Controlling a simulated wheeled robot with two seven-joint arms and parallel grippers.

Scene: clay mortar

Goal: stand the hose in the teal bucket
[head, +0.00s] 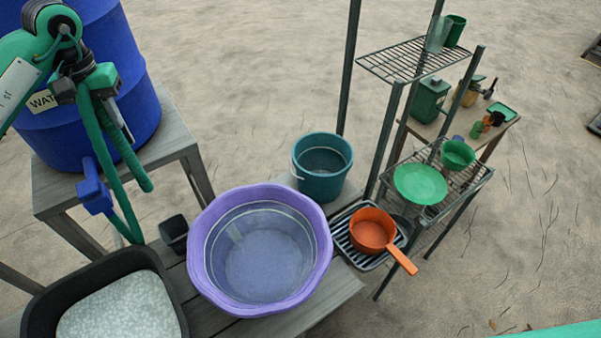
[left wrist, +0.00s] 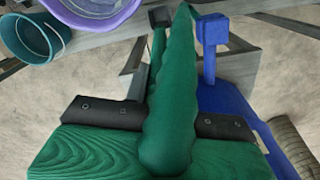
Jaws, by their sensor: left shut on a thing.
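The green hose (head: 128,158) hangs from my left gripper (head: 92,88) in front of the blue water barrel (head: 107,58). Two strands run down from the grip; one ends in the air beside the barrel stand, the other drops past the blue tap (head: 94,187). The left wrist view shows the hose (left wrist: 172,118) between the dark fingers of my left gripper (left wrist: 170,122), shut on it. The teal bucket (head: 322,186) stands upright on the bench, right of and apart from the hose. It also shows at upper left in the left wrist view (left wrist: 35,58). My right gripper is not in view.
A purple basin (head: 204,276) stands in front of the bucket. A black tub (head: 38,305) with pale contents and a small dark pot (head: 174,232) are to its left. An orange pan (head: 371,232) lies on a rack at right. A metal shelf (head: 408,60) rises behind.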

